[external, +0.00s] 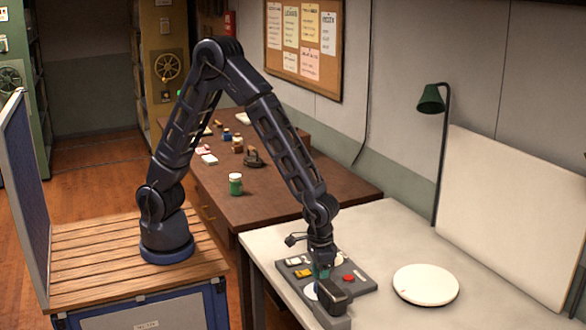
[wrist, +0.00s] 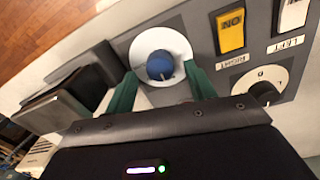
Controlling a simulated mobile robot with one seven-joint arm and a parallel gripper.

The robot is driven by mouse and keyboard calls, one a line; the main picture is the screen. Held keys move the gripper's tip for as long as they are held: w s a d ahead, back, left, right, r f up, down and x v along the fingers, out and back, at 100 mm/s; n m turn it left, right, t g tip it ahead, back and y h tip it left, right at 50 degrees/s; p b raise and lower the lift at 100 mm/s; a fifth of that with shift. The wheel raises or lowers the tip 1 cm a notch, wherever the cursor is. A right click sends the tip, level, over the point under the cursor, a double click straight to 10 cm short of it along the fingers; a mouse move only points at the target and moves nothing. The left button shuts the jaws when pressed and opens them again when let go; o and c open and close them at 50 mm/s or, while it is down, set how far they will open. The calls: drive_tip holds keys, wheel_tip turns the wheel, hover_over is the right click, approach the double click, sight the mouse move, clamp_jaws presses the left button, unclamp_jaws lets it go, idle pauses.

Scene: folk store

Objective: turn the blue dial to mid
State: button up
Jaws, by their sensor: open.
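The blue dial (wrist: 160,65) sits on a round white plate on a grey control panel, seen close in the wrist view. A small light mark shows on its lower side; I cannot read any setting words around it. My gripper (wrist: 162,85) is open, with one green finger on each side of the dial's near side and gaps between them and the knob. In the external view my gripper (external: 320,272) is low over the panel (external: 358,282), and it hides the blue dial there.
Beside the dial are a yellow switch (wrist: 231,31), a white switch (wrist: 291,14) and a black knob (wrist: 264,92). A red button (external: 348,278) is on the panel. A dark box-shaped part (external: 335,291) stands close by. A round white disc (external: 426,285) lies right of the panel.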

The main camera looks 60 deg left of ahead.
drive_tip(key=shift+f, duration=0.85)
drive_tip(key=c, duration=1)
drive_tip(key=shift+m, duration=0.4)
drive_tip(key=m, duration=0.8)
drive_tip(key=shift+m, duration=0.4)
